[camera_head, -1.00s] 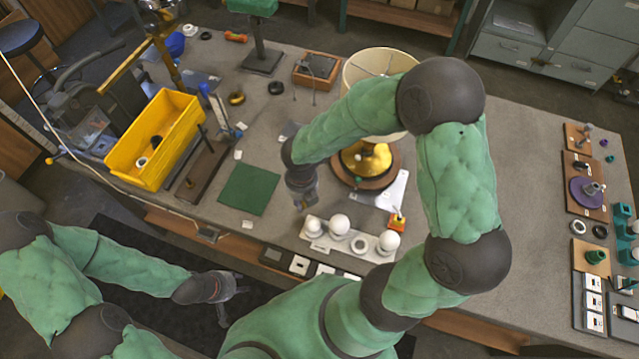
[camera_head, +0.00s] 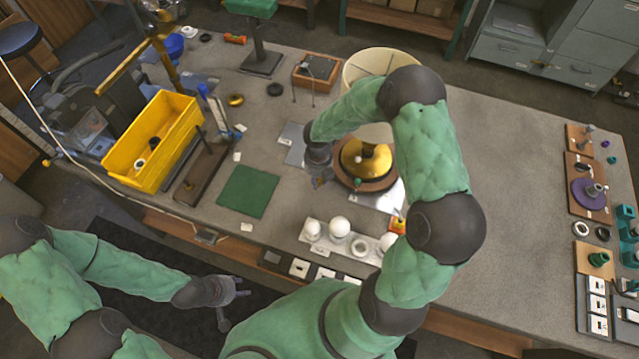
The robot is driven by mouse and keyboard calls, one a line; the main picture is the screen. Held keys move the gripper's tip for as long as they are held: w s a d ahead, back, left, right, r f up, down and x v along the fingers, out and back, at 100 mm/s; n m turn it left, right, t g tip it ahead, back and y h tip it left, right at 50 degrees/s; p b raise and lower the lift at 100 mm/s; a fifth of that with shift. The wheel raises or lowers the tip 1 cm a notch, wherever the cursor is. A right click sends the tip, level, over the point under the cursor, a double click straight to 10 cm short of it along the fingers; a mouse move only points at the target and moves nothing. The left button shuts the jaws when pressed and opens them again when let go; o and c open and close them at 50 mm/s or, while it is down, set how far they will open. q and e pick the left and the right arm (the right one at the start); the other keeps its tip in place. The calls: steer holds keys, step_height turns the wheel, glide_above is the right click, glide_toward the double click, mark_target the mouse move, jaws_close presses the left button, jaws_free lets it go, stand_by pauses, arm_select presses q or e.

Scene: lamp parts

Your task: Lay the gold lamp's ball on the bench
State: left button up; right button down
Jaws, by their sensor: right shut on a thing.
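The gold lamp (camera_head: 372,163) stands on a round brown base on the bench (camera_head: 500,190), under a cream shade (camera_head: 362,66). My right arm covers part of the shade and the lamp's right side. My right gripper (camera_head: 320,181) points down just left of the lamp base. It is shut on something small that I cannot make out. I cannot pick out the lamp's ball for certain; a small gold spot (camera_head: 358,159) shows on the lamp's front. My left gripper (camera_head: 236,304) is open and empty, off the bench's front edge.
A white rack (camera_head: 325,240) with several white balls stands in front of the lamp. A green mat (camera_head: 248,191) lies bare to the left. A yellow bin (camera_head: 155,140) stands further left.

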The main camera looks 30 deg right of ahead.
mark_target(320, 182)
steer(key=shift+w+d+f, duration=0.15)
steer(key=shift+d+f, duration=0.05)
steer(key=shift+f, duration=0.15)
steer(key=shift+w+d+f+b, duration=0.1)
steer(key=shift+f+b, duration=0.1)
steer(key=shift+f, duration=0.7)
steer(key=shift+w+d+f+b, duration=0.1)
steer(key=shift+f+b, duration=0.1)
steer(key=shift+f, duration=0.65)
steer(key=shift+f, duration=0.15)
steer(key=c, duration=1)
jaws_free()
steer(key=shift+r, duration=0.45)
step_height(320, 182, up, 11)
steer(key=shift+r+p, duration=0.2)
steer(key=shift+p, duration=0.85)
